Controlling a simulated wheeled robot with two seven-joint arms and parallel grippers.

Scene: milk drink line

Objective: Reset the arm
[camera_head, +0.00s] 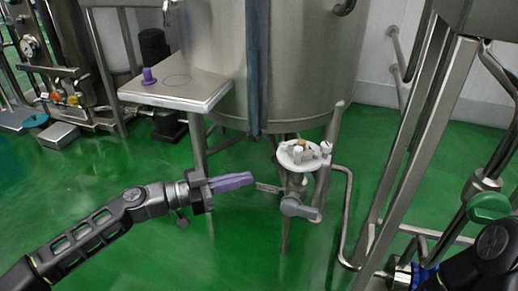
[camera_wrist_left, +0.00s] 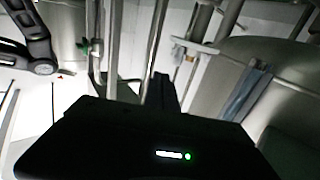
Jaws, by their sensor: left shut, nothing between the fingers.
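My left gripper (camera_head: 250,178) reaches in from the left with its purple fingers closed together and nothing visible between them. It hangs over the green floor, left of the steel valve (camera_head: 298,208) under the tank, apart from it. In the left wrist view, the dark gripper body (camera_wrist_left: 165,95) fills the lower middle, and its fingertips cannot be made out. Part of my right arm (camera_head: 490,255) shows at the lower right edge; its gripper is not in view.
A large steel tank (camera_head: 215,55) stands behind. A white round plate (camera_head: 285,160) with small fittings sits above the valve. A steel shelf (camera_head: 205,88) bears a small purple object (camera_head: 148,76). Steel frame legs (camera_head: 420,150) stand at right.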

